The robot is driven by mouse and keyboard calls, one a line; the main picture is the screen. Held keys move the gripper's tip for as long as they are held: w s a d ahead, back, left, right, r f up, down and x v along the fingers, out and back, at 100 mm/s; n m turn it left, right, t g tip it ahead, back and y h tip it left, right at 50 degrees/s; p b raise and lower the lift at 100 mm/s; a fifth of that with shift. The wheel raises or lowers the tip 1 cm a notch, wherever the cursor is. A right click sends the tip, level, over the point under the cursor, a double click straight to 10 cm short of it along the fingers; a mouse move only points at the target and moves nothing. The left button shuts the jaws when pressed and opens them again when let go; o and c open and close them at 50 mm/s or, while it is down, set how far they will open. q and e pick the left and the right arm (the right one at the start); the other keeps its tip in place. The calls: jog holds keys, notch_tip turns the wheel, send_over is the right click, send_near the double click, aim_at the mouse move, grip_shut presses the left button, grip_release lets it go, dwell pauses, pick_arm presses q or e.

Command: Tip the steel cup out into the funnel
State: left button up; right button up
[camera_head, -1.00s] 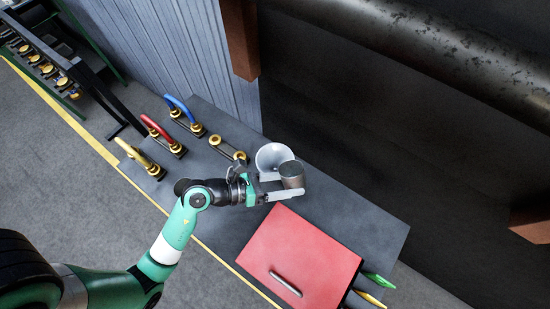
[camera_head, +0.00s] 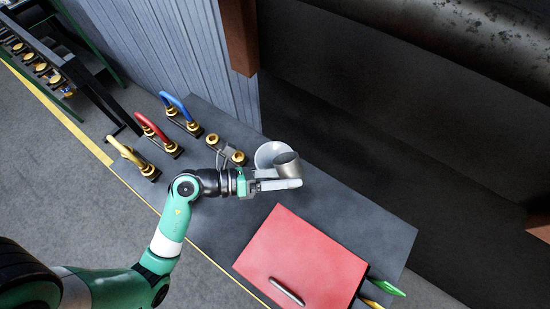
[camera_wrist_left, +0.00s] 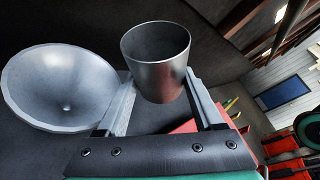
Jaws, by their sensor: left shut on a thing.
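The steel cup (camera_head: 287,165) is a grey metal cylinder with an open top, held between the fingers of my left gripper (camera_head: 276,183). In the head view the cup leans and overlaps the right side of the pale funnel (camera_head: 266,153). In the left wrist view the cup (camera_wrist_left: 157,70) sits at the fingertips of my shut left gripper (camera_wrist_left: 160,105), with its mouth up in the picture. The wide funnel (camera_wrist_left: 62,88) with a small hole in its bottom is beside it on the left. The cup's contents are not visible. My right gripper is not in view.
A red panel with a handle (camera_head: 302,262) lies on the dark table (camera_head: 345,215) near the front. Yellow, red (camera_head: 155,132) and blue handled fittings stand at the back left. Brass knobs (camera_head: 238,158) are just left of the funnel.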

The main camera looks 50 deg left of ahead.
pick_arm(q)
jog(key=shift+f+b, duration=0.2)
jog(key=shift+b, duration=0.25)
jog(key=shift+r+n+t+h+b, duration=0.15)
jog(key=shift+r+n+h+b, duration=0.2)
jog(key=shift+r+n+b, duration=0.35)
jog(key=shift+r+n+t+h+b, duration=0.15)
jog(key=shift+r+n+h+b, duration=0.2)
jog(key=shift+n, duration=0.55)
dwell(1.1)
jog(key=shift+a+f+n+t+b, duration=0.1)
jog(key=shift+f+n+t+b, duration=0.55)
jog(key=shift+b, duration=0.8)
jog(key=shift+a+r+n+g, duration=0.1)
jog(key=shift+r+n+g, duration=0.15)
jog(key=shift+r+n, duration=0.1)
jog(key=shift+w+a+r+n+h+p, duration=0.2)
jog(key=shift+a+n+h+p, duration=0.3)
jog(key=shift+p, duration=0.5)
jog(key=shift+a+f+n+t, duration=0.25)
jog(key=shift+n+t, duration=0.35)
jog(key=shift+n, duration=0.3)
dwell(0.8)
jog(key=shift+p, duration=0.35)
